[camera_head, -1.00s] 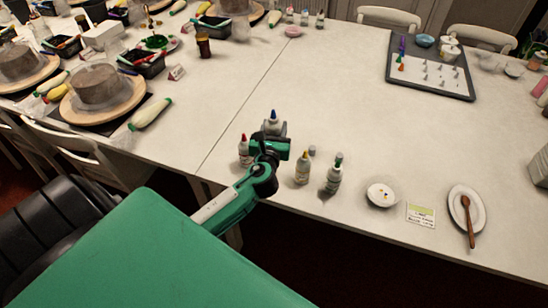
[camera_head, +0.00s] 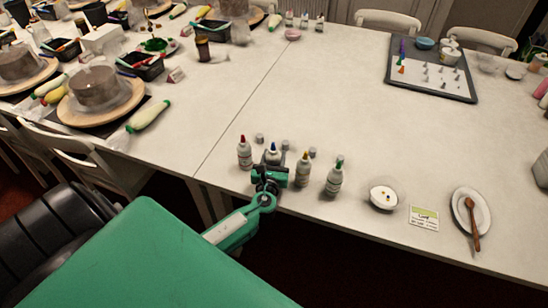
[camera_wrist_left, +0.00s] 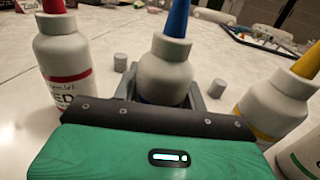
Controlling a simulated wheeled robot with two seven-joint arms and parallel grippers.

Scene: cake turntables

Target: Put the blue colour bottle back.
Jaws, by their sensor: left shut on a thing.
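The blue colour bottle (camera_head: 272,152) is white with a blue tip. It stands upright in the row of bottles near the table's front edge, between the red-tipped bottle (camera_head: 245,153) and the yellow-tipped bottle (camera_head: 303,170). My left gripper (camera_head: 270,172) is shut on it from the front. In the left wrist view the blue bottle (camera_wrist_left: 165,72) is upright between the fingers, its lower part hidden by my gripper. Whether its base touches the table cannot be seen. My right gripper is not in view.
A green-tipped bottle (camera_head: 334,177) stands at the row's right end. Small grey caps (camera_head: 285,145) lie behind the row. A small white bowl (camera_head: 383,197), a card (camera_head: 424,218) and a plate with a wooden spoon (camera_head: 471,213) are to the right. The table's middle is clear.

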